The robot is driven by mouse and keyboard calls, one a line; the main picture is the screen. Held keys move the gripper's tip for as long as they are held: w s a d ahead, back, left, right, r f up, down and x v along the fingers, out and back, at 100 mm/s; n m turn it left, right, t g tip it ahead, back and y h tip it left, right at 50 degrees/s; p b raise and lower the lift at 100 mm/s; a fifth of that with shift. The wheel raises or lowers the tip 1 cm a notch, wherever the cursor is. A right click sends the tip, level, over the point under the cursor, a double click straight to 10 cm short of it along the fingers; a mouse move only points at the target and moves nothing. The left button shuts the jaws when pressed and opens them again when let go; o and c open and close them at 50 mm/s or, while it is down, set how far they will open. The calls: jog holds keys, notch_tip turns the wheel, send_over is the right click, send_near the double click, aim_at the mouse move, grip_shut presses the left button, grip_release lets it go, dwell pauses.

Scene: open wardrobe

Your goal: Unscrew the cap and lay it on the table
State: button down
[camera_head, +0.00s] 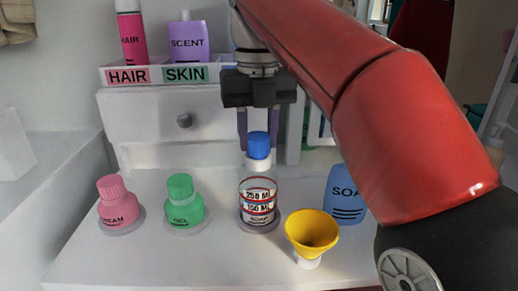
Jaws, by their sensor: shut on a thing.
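A clear bottle (258,207) with red measure lines reading 250 ML and 150 ML stands upright in a grey ring on the white table (150,252). A blue cap (258,145) is directly above it, with a white band or neck just below the cap. I cannot tell whether the cap is still seated on the thread. My gripper (258,138) points straight down from above and is shut on the blue cap. The fingertips are small and hard to make out here.
A pink bottle (116,203) and a green bottle (184,202) stand to the left. A yellow funnel (311,232) and a blue soap bottle (345,194) are to the right. A drawer unit (150,125) with a labelled tray is behind. The table's front left is clear.

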jog(key=shift+r, duration=1.15)
dwell(1.0)
